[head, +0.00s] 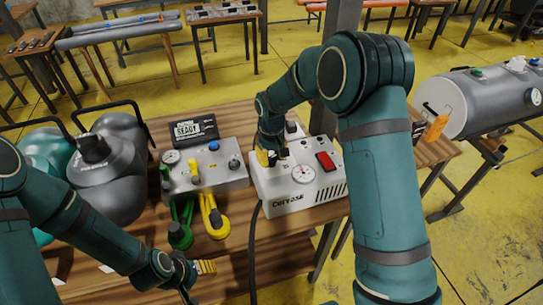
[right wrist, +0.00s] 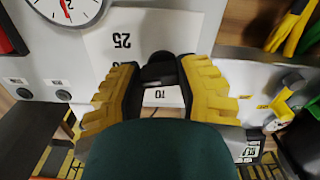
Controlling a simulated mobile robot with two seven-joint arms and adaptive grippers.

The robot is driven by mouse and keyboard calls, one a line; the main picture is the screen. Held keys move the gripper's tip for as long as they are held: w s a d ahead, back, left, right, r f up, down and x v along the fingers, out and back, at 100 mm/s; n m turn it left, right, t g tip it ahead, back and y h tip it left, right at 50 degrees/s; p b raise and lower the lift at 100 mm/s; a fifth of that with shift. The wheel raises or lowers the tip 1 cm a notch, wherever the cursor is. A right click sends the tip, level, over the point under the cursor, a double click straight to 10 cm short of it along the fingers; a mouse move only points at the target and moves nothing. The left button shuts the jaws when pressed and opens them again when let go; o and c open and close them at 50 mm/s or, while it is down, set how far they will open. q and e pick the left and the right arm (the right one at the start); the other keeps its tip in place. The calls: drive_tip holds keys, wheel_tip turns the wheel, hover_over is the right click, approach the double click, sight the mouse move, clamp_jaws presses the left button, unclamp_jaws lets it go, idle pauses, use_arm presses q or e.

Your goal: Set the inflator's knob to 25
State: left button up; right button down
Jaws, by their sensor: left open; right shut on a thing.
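The inflator (head: 285,204) is a white box with a round gauge, a red switch and a black hose, standing on the wooden table. My right gripper (head: 270,158) is at its upper left corner. In the right wrist view its yellow fingers (right wrist: 160,78) are shut on the inflator's dark knob (right wrist: 158,70). The number 25 is printed on a white panel above the knob, upside down in that view, and another number shows below it. The knob's pointer is hidden, so its setting cannot be told. My left gripper (head: 200,268) is open and empty at the table's front, left of the inflator.
A large grey cylinder (head: 480,100) lies at right.

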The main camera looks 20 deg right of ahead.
sight(272, 158)
drive_tip(key=m, duration=0.4)
drive_tip(key=shift+s+f+m+p, duration=0.1)
drive_tip(key=shift+s+m+p, duration=0.1)
drive_tip(key=shift+m+p, duration=0.5)
drive_tip(key=shift+m, duration=1.4)
drive_tip(key=c, duration=0.6)
unclamp_jaws()
drive_tip(key=shift+w+r, duration=0.1)
drive_tip(key=shift+r, duration=0.3)
wheel_tip(272, 158, up, 11)
drive_tip(key=shift+r, duration=0.15)
